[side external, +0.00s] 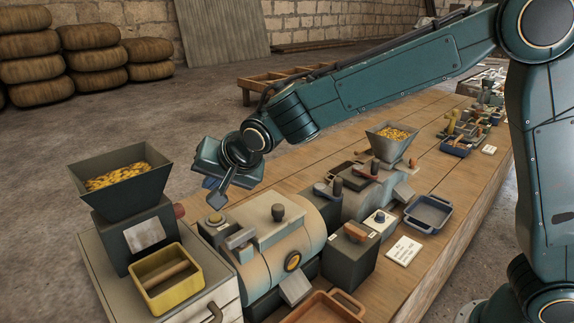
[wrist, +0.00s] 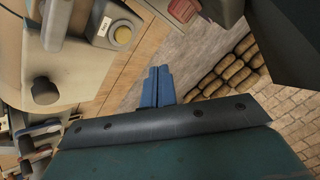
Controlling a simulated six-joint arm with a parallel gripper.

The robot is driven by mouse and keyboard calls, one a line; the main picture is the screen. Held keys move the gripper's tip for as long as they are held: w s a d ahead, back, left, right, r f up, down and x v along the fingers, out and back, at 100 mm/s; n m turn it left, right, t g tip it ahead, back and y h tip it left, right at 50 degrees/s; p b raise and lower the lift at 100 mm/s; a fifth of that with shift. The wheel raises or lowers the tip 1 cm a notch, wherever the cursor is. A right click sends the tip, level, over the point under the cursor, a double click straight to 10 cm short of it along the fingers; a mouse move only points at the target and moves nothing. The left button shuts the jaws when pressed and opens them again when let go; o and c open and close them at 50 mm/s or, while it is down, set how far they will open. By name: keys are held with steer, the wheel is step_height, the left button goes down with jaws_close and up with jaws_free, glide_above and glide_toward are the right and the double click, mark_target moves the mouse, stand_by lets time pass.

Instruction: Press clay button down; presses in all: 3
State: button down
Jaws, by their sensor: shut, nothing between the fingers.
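My gripper (side external: 216,199) is in the air above the button in the side view. In the wrist view its blue fingers (wrist: 158,72) are together and empty, to the lower right of the button and apart from it.
The beige machine (side external: 270,235) has a dark knob and a lever on top. A dark hopper of yellow bits (side external: 120,180) and a yellow tray (side external: 166,278) stand at left. A blue button (side external: 380,217), a blue tray (side external: 428,213) and a white card (side external: 404,249) are farther right.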

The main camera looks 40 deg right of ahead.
mark_target(218, 219)
step_height(218, 219, up, 4)
steer(key=shift+f, duration=0.1)
stand_by(0.4)
steer(key=shift+f, duration=4.4)
steer(key=shift+f, duration=0.9)
steer(key=shift+r, duration=0.1)
stand_by(0.3)
steer(key=shift+r, duration=0.8)
steer(key=shift+r, duration=0.1)
